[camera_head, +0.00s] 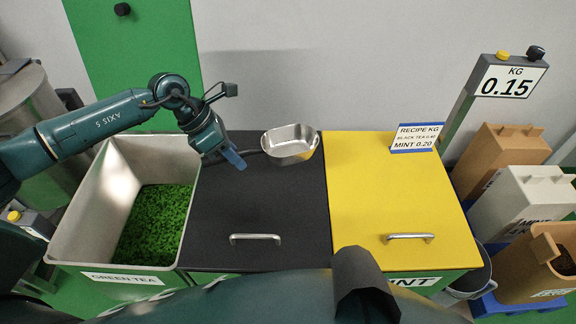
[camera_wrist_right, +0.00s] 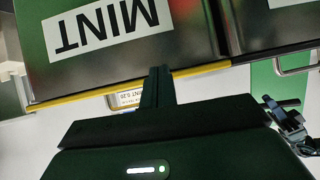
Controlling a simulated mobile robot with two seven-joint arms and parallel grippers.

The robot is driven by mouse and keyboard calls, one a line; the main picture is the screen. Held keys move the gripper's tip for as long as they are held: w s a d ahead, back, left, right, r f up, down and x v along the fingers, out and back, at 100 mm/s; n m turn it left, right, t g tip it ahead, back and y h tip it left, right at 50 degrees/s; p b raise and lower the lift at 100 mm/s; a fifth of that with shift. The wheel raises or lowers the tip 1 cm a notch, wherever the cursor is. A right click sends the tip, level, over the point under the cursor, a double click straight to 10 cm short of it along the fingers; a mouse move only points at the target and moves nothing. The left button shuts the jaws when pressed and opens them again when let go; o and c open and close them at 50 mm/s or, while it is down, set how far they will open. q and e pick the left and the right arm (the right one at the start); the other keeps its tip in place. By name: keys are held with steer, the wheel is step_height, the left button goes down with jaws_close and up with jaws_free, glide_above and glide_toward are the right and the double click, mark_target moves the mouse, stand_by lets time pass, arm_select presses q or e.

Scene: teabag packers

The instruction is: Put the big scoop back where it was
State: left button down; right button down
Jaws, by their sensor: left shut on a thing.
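The big scoop (camera_head: 290,147) is a shiny metal pan with a dark handle. It is level at the back, over the rear edge of the black lid (camera_head: 262,205) and near the yellow lid. My left gripper (camera_head: 237,160) is shut on the scoop's handle, left of the pan. Whether the scoop touches the lid I cannot tell. My right gripper (camera_wrist_right: 157,88) shows in the right wrist view with its fingers together and nothing seen between them, near the front of the mint bin (camera_wrist_right: 110,45).
An open green tea bin (camera_head: 88,205) with green leaves is at the left. A yellow lid (camera_head: 385,190) covers the mint bin and carries a recipe sign (camera_head: 417,137). A scale display (camera_head: 510,80) reads 0.15. Cartons (camera_head: 500,155) stand at the right.

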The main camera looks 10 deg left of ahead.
arm_select(q)
steer(key=shift+w+a+f+n, duration=0.15)
steer(key=shift+w+f+n, duration=0.05)
steer(key=shift+n, duration=0.1)
step_height(320, 180, down, 6)
steer(key=shift+r+p, duration=0.15)
steer(key=shift+p, duration=0.3)
step_height(320, 180, down, 3)
steer(key=shift+f, duration=0.3)
arm_select(e)
steer(key=shift+s+d, duration=0.1)
steer(key=shift+s, duration=0.15)
arm_select(q)
steer(key=c, duration=1.3)
jaws_free()
